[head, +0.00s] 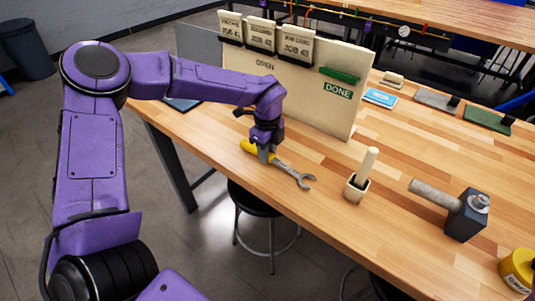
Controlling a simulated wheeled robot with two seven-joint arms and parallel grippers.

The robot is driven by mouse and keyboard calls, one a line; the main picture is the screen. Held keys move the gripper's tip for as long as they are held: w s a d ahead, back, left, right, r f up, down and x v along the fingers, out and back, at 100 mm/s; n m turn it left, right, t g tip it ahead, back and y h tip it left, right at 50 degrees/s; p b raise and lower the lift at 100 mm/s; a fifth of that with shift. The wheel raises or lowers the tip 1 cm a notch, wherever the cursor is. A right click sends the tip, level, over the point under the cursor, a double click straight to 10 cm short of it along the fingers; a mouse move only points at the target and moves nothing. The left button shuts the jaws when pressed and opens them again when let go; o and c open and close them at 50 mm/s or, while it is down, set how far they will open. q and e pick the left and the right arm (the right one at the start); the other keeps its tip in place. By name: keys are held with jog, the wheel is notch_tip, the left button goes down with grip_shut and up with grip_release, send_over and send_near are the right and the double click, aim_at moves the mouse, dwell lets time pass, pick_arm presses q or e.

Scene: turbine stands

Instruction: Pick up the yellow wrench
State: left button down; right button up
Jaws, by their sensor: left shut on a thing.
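The yellow wrench (295,175) lies at the front edge area of the wooden table, with its yellow handle to the left and its grey open-ended head to the right. My left gripper (264,156) points down over the handle and is shut on it. The fingers hide part of the handle. I cannot tell whether the wrench touches the table top. My right gripper is not in view.
Right of the wrench stand a small holder (355,189) with an upright wooden handle, a hammer (463,215) and a yellow container (518,268). A board (300,90) with cards stands behind. A stool (256,200) is below the front edge.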

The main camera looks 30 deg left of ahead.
pick_arm(q)
notch_tip(320, 180, up, 3)
jog(key=shift+f+b, duration=0.1)
jog(key=shift+b, duration=0.2)
jog(key=s+d+r+b, duration=0.5)
jog(key=s+d+r, duration=0.2)
jog(key=s+r, duration=0.3)
jog(key=shift+s, duration=1.05)
jog(key=c, duration=1.7)
grip_release()
jog(key=shift+d, duration=0.1)
jog(key=shift+c, duration=0.2)
grip_shut()
jog(key=shift+f, duration=0.1)
